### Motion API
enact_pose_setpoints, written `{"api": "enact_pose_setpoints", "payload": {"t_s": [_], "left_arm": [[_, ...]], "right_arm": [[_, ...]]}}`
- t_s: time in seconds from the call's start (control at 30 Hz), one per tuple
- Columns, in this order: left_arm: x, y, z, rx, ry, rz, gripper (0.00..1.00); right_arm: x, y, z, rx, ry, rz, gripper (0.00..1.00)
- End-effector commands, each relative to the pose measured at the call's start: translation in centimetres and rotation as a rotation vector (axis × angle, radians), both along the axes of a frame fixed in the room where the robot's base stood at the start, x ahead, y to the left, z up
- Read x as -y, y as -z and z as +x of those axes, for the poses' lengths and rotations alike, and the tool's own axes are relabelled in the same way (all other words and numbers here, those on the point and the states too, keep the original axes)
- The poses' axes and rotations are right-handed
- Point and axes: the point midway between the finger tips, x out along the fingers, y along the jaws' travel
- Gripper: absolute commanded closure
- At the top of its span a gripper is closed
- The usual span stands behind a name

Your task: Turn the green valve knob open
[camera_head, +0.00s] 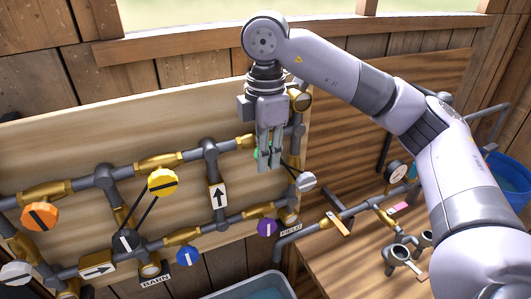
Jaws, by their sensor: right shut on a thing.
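The green valve knob (257,154) is on the upper pipe of the wooden panel, toward its right end. It is mostly hidden behind my right gripper, with only slivers of green showing. My right gripper (268,165) points down in front of it, and its fingers are shut on the knob. How far the knob is turned is hidden. My left gripper is not in view.
Nearby are a yellow knob (162,181), an orange knob (40,216), a blue knob (190,256), a purple knob (267,228) and a grey-white knob (306,181). A brass gauge (300,99) sits close to my gripper's right. A blue bucket (507,183) stands far right.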

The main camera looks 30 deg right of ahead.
Motion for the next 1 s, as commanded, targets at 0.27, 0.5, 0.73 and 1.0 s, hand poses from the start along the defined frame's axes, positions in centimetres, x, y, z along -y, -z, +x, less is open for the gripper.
{"api": "enact_pose_setpoints", "payload": {"t_s": [0.27, 0.5, 0.73, 1.0], "left_arm": [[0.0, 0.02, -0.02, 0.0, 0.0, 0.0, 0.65], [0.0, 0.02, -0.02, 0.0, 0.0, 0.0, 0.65], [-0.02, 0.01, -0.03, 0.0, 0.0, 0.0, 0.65], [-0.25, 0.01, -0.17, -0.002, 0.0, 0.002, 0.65]], "right_arm": [[-0.05, 0.14, -0.04, -0.004, -0.002, -0.021, 1.0], [-0.03, 0.18, -0.06, -0.005, -0.001, -0.021, 1.0], [-0.03, 0.15, -0.05, -0.005, -0.001, -0.02, 0.77], [-0.03, -0.17, -0.01, -0.002, -0.001, -0.019, 0.77]]}}
